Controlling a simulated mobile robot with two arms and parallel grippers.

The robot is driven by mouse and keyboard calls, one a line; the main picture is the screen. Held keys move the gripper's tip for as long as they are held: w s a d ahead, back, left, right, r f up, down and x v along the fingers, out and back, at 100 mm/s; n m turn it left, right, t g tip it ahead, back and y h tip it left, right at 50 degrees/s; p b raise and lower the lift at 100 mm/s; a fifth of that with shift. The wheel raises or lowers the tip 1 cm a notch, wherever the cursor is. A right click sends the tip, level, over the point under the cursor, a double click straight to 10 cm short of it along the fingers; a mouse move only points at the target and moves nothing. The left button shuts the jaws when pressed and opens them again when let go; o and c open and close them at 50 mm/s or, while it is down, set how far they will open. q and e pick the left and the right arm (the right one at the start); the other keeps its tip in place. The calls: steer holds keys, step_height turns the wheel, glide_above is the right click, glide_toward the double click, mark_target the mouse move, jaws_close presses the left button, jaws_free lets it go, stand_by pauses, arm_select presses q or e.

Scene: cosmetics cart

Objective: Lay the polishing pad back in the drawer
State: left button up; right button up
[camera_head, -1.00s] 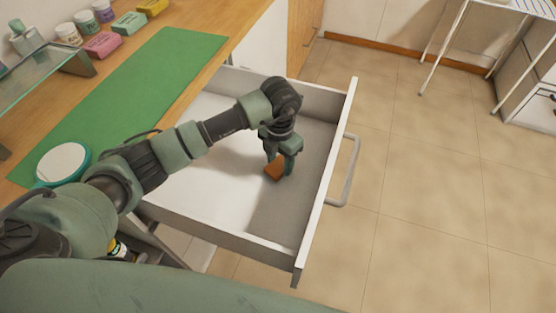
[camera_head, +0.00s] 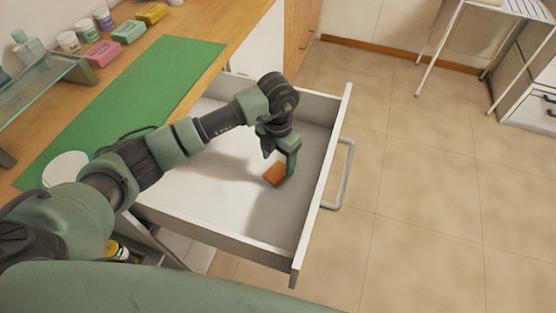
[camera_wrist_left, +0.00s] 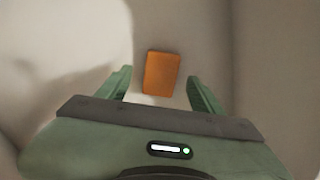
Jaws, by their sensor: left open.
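The polishing pad (camera_head: 274,174) is a small orange-brown block lying on the floor of the open white drawer (camera_head: 190,225), towards the drawer's front panel. In the left wrist view the pad (camera_wrist_left: 161,73) lies ahead of and between the two green fingers, with a gap on each side. My left gripper (camera_head: 279,164) is inside the drawer, just above the pad, with its fingers apart and empty. It also shows in the left wrist view (camera_wrist_left: 161,90). My right gripper is not in these views.
The wooden counter (camera_head: 185,45) beside the drawer bears a green mat (camera_head: 130,95), a glass shelf (camera_head: 45,85), soap-like bars and small jars. A round white-topped item (camera_head: 66,168) sits near my arm. The drawer's handle (camera_head: 345,175) faces open tiled floor.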

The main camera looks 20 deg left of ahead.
mark_target(278, 170)
arm_select(q)
step_height(278, 170, up, 9)
steer(key=p, duration=0.4)
steer(key=shift+f+p, duration=0.2)
steer(key=shift+p, duration=0.1)
steer(key=shift+r, duration=0.1)
